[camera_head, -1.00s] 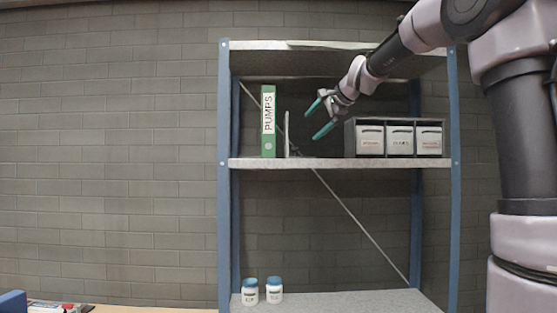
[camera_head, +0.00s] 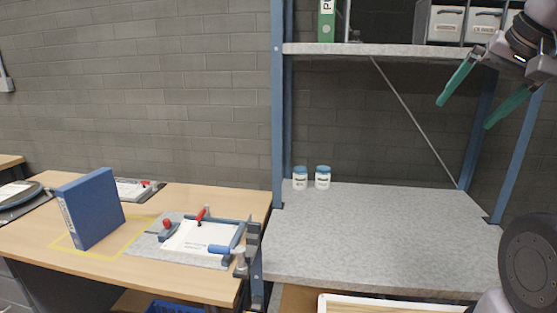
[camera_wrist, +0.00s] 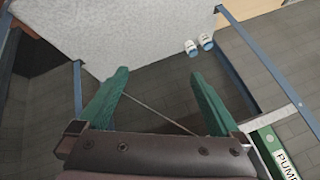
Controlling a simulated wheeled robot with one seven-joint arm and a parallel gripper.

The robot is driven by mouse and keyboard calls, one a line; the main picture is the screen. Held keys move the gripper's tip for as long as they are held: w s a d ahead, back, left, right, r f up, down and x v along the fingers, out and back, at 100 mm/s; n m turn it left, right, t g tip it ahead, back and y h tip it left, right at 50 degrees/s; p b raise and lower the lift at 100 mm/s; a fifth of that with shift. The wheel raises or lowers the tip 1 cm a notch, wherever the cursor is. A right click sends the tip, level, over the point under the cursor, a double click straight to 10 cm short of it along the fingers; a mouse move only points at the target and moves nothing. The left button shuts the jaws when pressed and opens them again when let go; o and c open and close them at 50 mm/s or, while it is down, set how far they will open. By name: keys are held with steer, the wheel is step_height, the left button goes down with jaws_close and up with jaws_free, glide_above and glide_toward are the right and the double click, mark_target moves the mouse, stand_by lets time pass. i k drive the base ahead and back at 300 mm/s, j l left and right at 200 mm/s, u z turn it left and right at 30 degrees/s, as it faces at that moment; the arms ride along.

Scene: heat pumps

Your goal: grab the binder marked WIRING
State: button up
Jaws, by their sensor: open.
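A blue binder (camera_head: 90,208) stands upright on the wooden workbench at the left of the head view, inside a yellow marked outline. Its spine carries a pale label too small to read, so I cannot tell whether it says WIRING. A green binder (camera_head: 327,22) stands on the upper shelf, cut off by the frame's top. Its label begins with PUMP in the wrist view (camera_wrist: 288,165). My gripper (camera_head: 462,103) is open and empty, at the right in front of the shelf unit, far from the blue binder. Its teal fingers also show in the wrist view (camera_wrist: 158,98).
The workbench (camera_head: 190,195) also carries a clamp fixture (camera_head: 200,240) with red and blue handles. Two white jars (camera_head: 311,178) stand on the lower shelf (camera_head: 380,235), otherwise bare. Labelled boxes (camera_head: 465,24) sit on the upper shelf (camera_head: 390,50). A blue post (camera_head: 279,110) divides bench and shelf.

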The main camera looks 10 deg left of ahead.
mark_target(91, 207)
steer(key=u, duration=1.95)
steer(key=i+j, duration=0.25)
steer(key=j, duration=0.15)
steer(key=i+j, duration=0.2)
steer(key=j, duration=0.2)
steer(key=i+j, duration=0.45)
steer(key=i, duration=0.2)
steer(key=i+l, duration=0.1)
steer(key=l, duration=0.15)
steer(key=z, duration=0.05)
